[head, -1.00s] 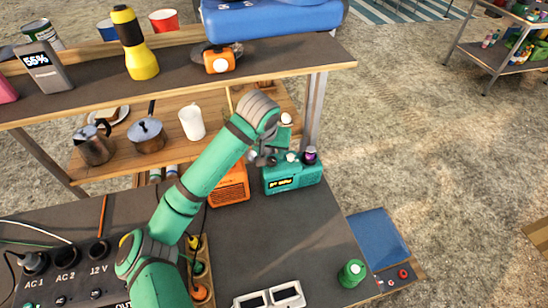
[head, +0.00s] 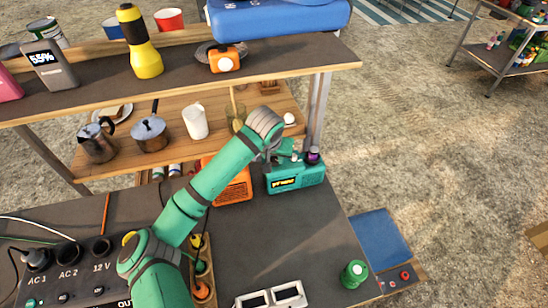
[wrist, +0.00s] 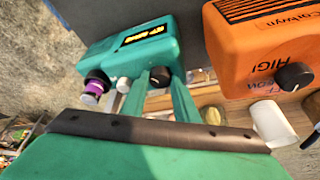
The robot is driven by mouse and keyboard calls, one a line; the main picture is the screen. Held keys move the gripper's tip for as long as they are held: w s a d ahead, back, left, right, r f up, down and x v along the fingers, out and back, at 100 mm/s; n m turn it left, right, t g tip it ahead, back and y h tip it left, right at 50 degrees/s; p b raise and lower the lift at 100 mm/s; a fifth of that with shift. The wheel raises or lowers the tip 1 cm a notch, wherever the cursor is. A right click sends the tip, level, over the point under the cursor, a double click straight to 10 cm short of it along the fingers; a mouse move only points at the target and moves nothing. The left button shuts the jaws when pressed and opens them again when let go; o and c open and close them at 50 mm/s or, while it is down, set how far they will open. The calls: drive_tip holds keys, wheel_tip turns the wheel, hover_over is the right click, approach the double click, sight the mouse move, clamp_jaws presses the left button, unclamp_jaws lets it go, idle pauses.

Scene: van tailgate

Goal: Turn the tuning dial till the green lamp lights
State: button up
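A teal radio (head: 297,177) with a lit yellow display stands at the back of the dark bench. In the wrist view the teal radio (wrist: 120,50) carries a black dial (wrist: 160,77), a small white knob (wrist: 123,84) and a purple-and-black knob (wrist: 96,88). My gripper (wrist: 159,88) reaches to the black dial, a finger on each side of it. Whether the fingers press on the dial cannot be told. In the head view my gripper (head: 276,156) is small and partly hidden behind the radio's top area. I cannot make out a lit green lamp.
A wooden shelf (head: 170,153) with pots and a white mug (head: 195,121) is behind. A green-topped item (head: 354,274) stands at the bench's front right.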

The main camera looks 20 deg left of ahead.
drive_tip(key=shift+d+m, duration=0.1)
drive_tip(key=shift+m, duration=0.2)
drive_tip(key=shift+m+h, duration=0.9)
drive_tip(key=shift+m, duration=0.8)
drive_tip(key=o, duration=1.1)
drive_tip(key=shift+w, duration=0.1)
drive_tip(key=shift+c, duration=0.2)
drive_tip(key=v, duration=0.7)
drive_tip(key=shift+r, duration=0.15)
